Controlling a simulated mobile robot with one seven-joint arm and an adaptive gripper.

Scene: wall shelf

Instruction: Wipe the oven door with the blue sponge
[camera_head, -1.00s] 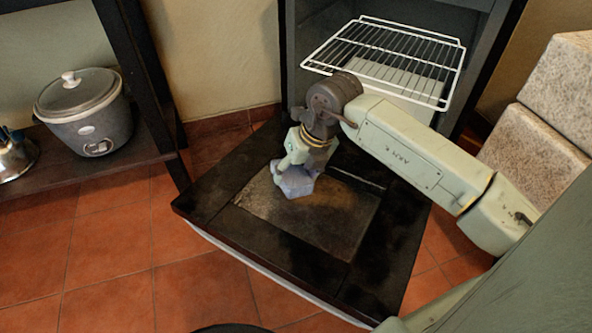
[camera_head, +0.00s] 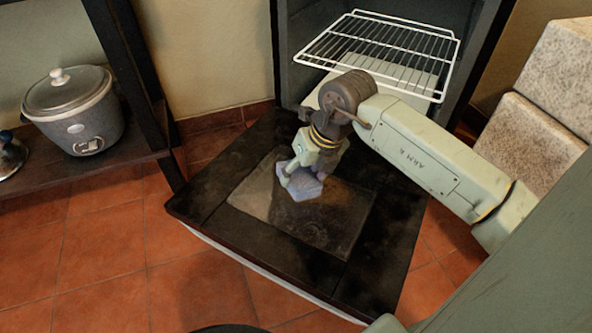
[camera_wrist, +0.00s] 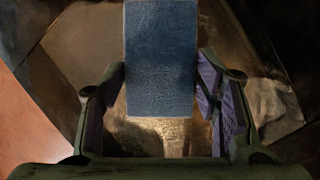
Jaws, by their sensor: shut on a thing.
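The oven door (camera_head: 225,245) is folded down flat and open, with a dark frame around a rectangular inner panel (camera_head: 325,228). The panel shows dull, greyish-brown patches. The blue sponge (camera_head: 308,190) is at the panel's upper middle, low over it or touching it; I cannot tell which. My gripper (camera_head: 293,178) reaches down from above and is shut on the sponge. In the wrist view the sponge (camera_wrist: 160,55) sticks out forward between the two fingers, with the brownish panel below it.
The oven cavity with a pulled-out white wire rack (camera_head: 380,50) stands behind the door. Stone blocks (camera_head: 545,145) are at the right. A rice cooker (camera_head: 75,110) sits on a dark shelf at the left. Red floor tiles surround the door.

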